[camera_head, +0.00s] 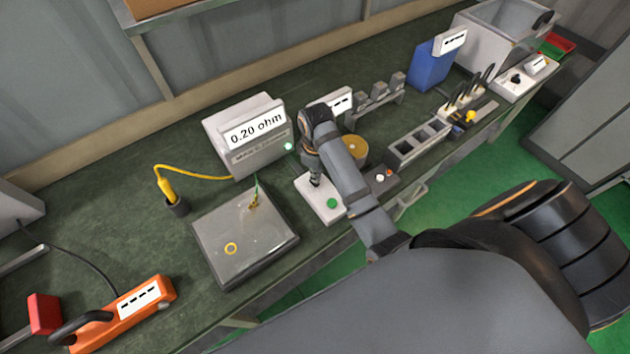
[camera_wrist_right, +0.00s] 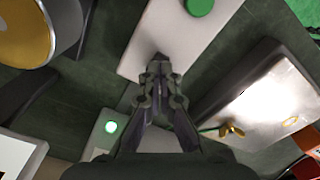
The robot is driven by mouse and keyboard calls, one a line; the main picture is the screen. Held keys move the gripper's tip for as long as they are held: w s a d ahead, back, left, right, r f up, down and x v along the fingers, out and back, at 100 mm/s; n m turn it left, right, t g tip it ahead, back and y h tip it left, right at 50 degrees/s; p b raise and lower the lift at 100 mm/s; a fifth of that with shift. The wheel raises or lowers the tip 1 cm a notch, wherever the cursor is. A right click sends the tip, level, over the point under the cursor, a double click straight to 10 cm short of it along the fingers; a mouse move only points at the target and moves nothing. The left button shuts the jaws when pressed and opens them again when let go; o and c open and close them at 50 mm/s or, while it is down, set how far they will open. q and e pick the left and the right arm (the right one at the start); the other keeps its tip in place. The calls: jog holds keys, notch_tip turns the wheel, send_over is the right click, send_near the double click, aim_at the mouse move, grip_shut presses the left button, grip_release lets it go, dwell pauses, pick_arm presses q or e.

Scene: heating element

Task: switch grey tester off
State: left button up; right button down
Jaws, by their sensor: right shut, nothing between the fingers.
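The grey tester (camera_head: 236,160) stands at the back of the bench, with a display reading "0.20 ohm" (camera_head: 255,131). A small green light (camera_head: 288,146) glows on its front right; the light also shows in the right wrist view (camera_wrist_right: 111,127). A white box (camera_head: 311,200) with a green button (camera_head: 333,203) sits in front of the tester; the box also shows in the right wrist view (camera_wrist_right: 190,35). My right gripper (camera_head: 315,180) is shut and empty, pointing down at the box's far end. I cannot tell whether its tips touch the box. My left gripper is out of view.
A grey plate (camera_head: 225,260) with a yellow ring lies left of the white box. A yellow probe (camera_head: 165,188) stands in a dark holder. A brass-topped cylinder (camera_head: 354,148) stands right of my right arm. An orange tool (camera_head: 130,318) lies at the front left.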

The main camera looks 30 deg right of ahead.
jog(key=shift+f, duration=1.05)
dwell(0.4)
jog(key=shift+s, duration=0.1)
notch_tip(320, 180, up, 7)
jog(key=p, duration=0.9)
jog(key=shift+r, duration=0.1)
